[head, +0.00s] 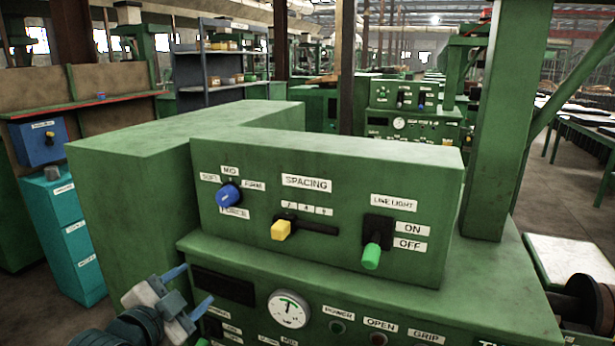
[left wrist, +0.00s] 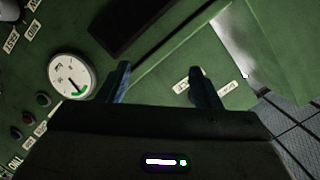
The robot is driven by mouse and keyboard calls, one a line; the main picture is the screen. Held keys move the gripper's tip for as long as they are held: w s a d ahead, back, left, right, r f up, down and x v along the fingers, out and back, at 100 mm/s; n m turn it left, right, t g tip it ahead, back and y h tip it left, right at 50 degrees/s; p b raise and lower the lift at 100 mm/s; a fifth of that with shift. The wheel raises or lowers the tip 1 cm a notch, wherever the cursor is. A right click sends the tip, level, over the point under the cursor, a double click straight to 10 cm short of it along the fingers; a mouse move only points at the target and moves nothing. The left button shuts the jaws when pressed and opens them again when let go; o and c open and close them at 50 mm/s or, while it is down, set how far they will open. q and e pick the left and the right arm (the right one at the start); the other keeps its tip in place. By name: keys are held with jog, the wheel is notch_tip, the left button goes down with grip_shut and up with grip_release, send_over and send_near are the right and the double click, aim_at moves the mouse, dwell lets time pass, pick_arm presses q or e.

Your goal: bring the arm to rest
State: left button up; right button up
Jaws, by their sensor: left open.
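My left gripper (head: 197,286) is at the lower left in the head view, open and empty, in front of the green machine (head: 255,150). In the left wrist view its two blue fingers (left wrist: 160,72) are spread apart with nothing between them. The machine's upper panel carries a blue force knob (head: 229,195), a yellow spacing slider (head: 281,230) at the left end of its slot and a green line light lever (head: 371,257) pointing down. The gripper is apart from these controls. My right gripper is not seen.
A round gauge (head: 289,309) sits on the lower panel near the left gripper; it also shows in the left wrist view (left wrist: 72,77). A teal cabinet (head: 72,235) stands at the left. A thick green post (head: 505,120) rises at the right.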

pick_arm(q)
jog(key=s+a+f+n+g+y, duration=0.2)
jog(key=s+f+n+g, duration=0.4)
jog(key=s+f, duration=0.85)
jog(key=s+a+f+n+g+y, duration=0.2)
jog(key=s+f+n+g, duration=0.3)
jog(key=s+f, duration=1)
jog(key=w+a+f+g, duration=0.1)
jog(key=a+f+g, duration=0.15)
jog(key=f, duration=2.95)
jog(key=s+a+f, duration=0.1)
jog(key=s+f, duration=1.7)
jog(key=f, duration=0.1)
jog(key=shift+a+n, duration=0.3)
jog(key=shift+a, duration=0.1)
jog(key=shift+s+g, duration=0.1)
jog(key=shift+g, duration=0.15)
jog(key=shift+d, duration=0.1)
